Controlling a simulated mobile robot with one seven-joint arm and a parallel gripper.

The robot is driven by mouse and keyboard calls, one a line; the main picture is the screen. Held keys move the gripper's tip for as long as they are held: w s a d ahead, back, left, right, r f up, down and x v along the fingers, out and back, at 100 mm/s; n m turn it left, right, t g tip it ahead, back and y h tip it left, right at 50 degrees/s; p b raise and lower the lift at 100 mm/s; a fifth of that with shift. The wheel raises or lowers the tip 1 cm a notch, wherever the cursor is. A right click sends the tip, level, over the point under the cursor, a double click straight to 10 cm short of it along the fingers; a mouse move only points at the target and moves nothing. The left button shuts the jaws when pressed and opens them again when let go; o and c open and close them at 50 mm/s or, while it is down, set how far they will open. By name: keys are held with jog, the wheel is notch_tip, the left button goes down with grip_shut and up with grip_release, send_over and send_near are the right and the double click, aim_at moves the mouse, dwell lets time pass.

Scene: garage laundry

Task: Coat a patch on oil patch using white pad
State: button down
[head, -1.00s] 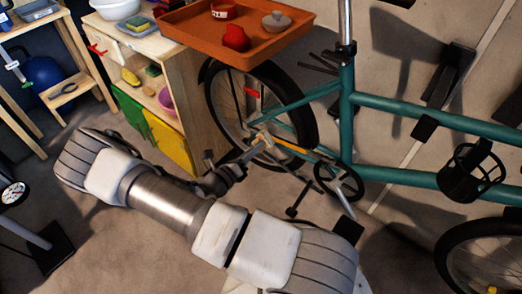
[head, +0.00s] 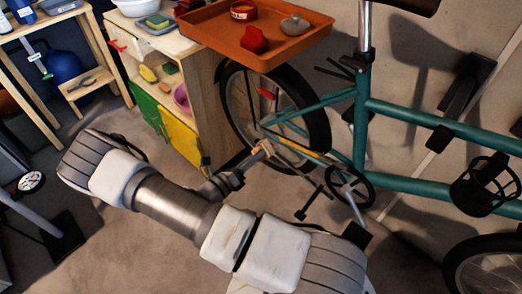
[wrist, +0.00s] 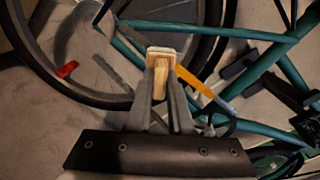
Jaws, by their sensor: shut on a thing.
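My gripper (wrist: 160,92) is shut on the wooden handle of the white pad (wrist: 160,51). The pad's pale end points away from me in the wrist view. In the head view, my gripper (head: 248,160) and the small pale pad (head: 263,147) are in front of the bicycle's rear wheel, near the chain area. I cannot tell whether the pad touches anything. I cannot make out the oil patch clearly in either view.
The teal bicycle (head: 365,120) stands at the right. A workbench (head: 90,50) is at the far left. Open floor (head: 105,240) lies at the left.

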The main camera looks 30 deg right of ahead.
jog(key=shift+v, duration=0.8)
jog(key=shift+v, duration=1.5)
